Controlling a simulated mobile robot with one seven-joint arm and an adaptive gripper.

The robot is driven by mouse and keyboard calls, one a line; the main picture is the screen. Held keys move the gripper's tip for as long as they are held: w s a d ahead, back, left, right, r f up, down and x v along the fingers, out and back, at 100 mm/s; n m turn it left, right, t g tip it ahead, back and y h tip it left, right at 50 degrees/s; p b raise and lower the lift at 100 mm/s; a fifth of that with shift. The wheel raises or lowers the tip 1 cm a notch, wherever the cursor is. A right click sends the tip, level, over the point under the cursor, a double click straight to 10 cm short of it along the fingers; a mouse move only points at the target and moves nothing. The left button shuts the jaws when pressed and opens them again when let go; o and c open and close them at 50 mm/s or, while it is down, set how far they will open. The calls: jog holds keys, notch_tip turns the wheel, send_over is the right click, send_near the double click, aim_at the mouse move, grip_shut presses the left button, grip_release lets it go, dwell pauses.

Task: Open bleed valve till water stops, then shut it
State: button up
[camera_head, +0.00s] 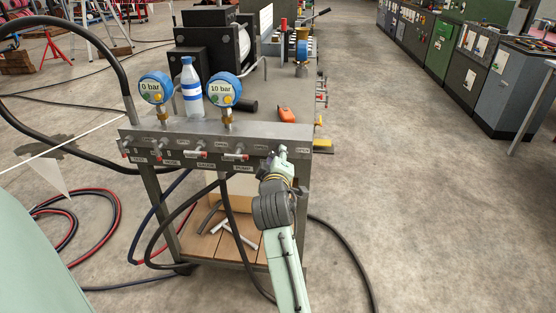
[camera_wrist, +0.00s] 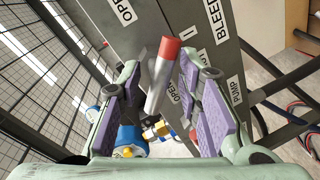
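The bleed valve's lever (camera_wrist: 162,75), a grey bar with a red tip, is between the fingers of my gripper (camera_wrist: 162,90) in the wrist view. The fingers look open, with a gap left of the lever; whether the right pad touches it is unclear. A BLEED label (camera_wrist: 213,16) is on the panel beside it. In the head view my gripper (camera_head: 281,155) is at the right end of the valve panel (camera_head: 215,130) and hides this lever. Two blue gauges stand on the panel: the left gauge (camera_head: 154,88) reads 0 bar, the right gauge (camera_head: 223,90) 10 bar. No water is visible.
Several other red-tipped levers, including the PUMP lever (camera_head: 236,155), line the panel left of my gripper. A water bottle (camera_head: 190,88) stands behind the panel and an orange tool (camera_head: 286,115) lies on the bench. Black hoses (camera_head: 340,250) loop below. Floor to the right is clear.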

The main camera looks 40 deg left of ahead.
jog(key=v, duration=1.2)
jog(key=shift+o, duration=0.3)
jog(key=shift+w+d, duration=0.15)
